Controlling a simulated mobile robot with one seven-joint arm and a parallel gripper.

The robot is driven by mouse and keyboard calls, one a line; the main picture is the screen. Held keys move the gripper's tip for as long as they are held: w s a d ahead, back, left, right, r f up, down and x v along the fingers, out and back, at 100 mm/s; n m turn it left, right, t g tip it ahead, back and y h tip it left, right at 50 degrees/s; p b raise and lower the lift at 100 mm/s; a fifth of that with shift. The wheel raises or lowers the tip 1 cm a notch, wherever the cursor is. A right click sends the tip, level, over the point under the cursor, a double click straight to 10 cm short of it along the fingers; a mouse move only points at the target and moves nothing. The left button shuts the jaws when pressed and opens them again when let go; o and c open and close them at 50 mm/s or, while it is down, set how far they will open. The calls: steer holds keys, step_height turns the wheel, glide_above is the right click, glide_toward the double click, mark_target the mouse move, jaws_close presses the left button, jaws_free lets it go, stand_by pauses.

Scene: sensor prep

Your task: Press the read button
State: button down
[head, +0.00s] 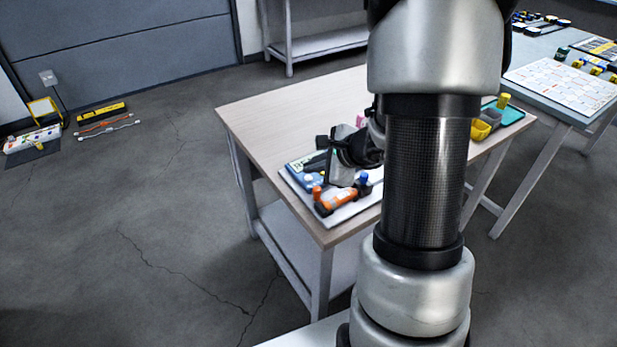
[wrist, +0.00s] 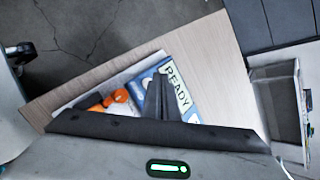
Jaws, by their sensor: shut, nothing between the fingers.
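A blue device (wrist: 192,114) with a pale READY display (wrist: 177,88) lies on a white board (wrist: 72,103) on the wooden table. In the head view the blue device (head: 311,180) is near the table's left front part. My gripper (wrist: 159,76) is shut and empty, its dark fingers over the device beside the display. In the head view my gripper (head: 335,172) is just above the device, partly covering it. I cannot make out the read button; the fingers hide part of the device. Whether the fingertips touch it I cannot tell.
An orange tool (head: 334,201) lies on the board close to my gripper, and a blue-capped item (head: 363,179) stands beside it. The wooden tabletop (head: 270,120) is clear at the back left.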

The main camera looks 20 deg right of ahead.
mark_target(312, 182)
steer(key=shift+f, duration=0.2)
steer(key=shift+f+b, duration=0.25)
steer(key=shift+b, duration=0.35)
steer(key=shift+f+b, duration=0.4)
steer(key=shift+b, duration=0.1)
steer(key=shift+r, duration=0.1)
stand_by(0.5)
steer(key=shift+r+p, duration=0.5)
steer(key=shift+r, duration=0.25)
step_height(312, 182, up, 5)
steer(key=p, duration=0.3)
steer(key=shift+p, duration=0.35)
stand_by(0.4)
